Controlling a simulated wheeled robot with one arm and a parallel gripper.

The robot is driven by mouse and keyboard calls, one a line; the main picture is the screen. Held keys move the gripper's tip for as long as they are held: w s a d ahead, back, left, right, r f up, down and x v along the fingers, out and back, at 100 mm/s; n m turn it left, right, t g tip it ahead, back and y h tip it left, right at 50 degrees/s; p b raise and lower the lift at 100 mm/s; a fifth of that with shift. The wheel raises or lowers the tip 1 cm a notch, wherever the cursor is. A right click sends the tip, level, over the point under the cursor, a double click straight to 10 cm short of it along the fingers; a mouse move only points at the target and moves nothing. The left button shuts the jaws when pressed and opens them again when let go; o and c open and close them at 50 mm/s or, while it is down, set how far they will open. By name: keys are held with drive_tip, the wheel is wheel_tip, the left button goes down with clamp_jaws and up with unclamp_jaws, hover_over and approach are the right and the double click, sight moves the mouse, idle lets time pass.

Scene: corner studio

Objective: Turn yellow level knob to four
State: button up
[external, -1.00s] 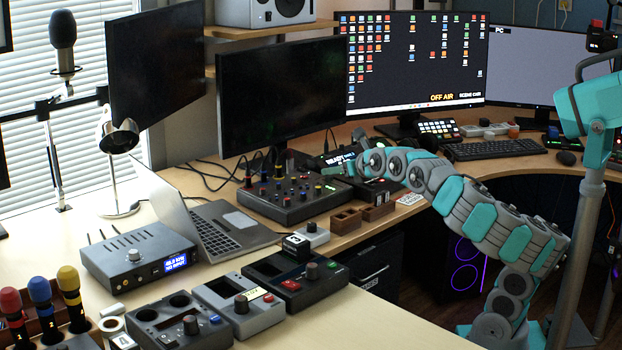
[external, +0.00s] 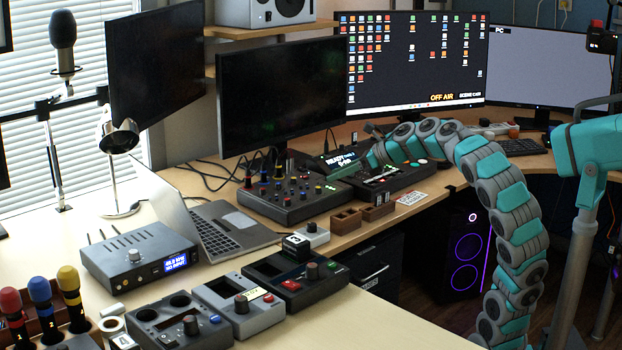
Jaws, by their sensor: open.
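The mixer (external: 290,212) is a dark console on the desk in front of the dark middle monitor. It carries several small knobs with red, blue and dark tops. The knobs are too small for me to single out the yellow level knob or read its scale. My gripper (external: 368,162) is small in view at the end of my teal and grey arm. It is open, over or beside the black control unit (external: 394,184) to the right of the mixer, apart from the mixer's knobs. I cannot tell whether it touches anything.
A laptop (external: 222,228) is left of the mixer. Several small consoles (external: 238,304) and three microphones (external: 70,298) fill the front left.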

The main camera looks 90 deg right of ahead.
drive_tip(key=s+d+r+n+t+b, duration=0.1)
drive_tip(key=s+d+r+t, duration=0.1)
drive_tip(key=s+r, duration=0.1)
approach(319, 188)
drive_tip(key=shift+y, duration=0.3)
drive_tip(key=shift+d+x, duration=0.15)
drive_tip(key=shift+x, duration=2)
drive_tip(key=shift+d+x, duration=0.2)
drive_tip(key=shift+x, duration=1.95)
drive_tip(key=shift+c, duration=0.3)
drive_tip(key=shift+g, duration=0.3)
clamp_jaws()
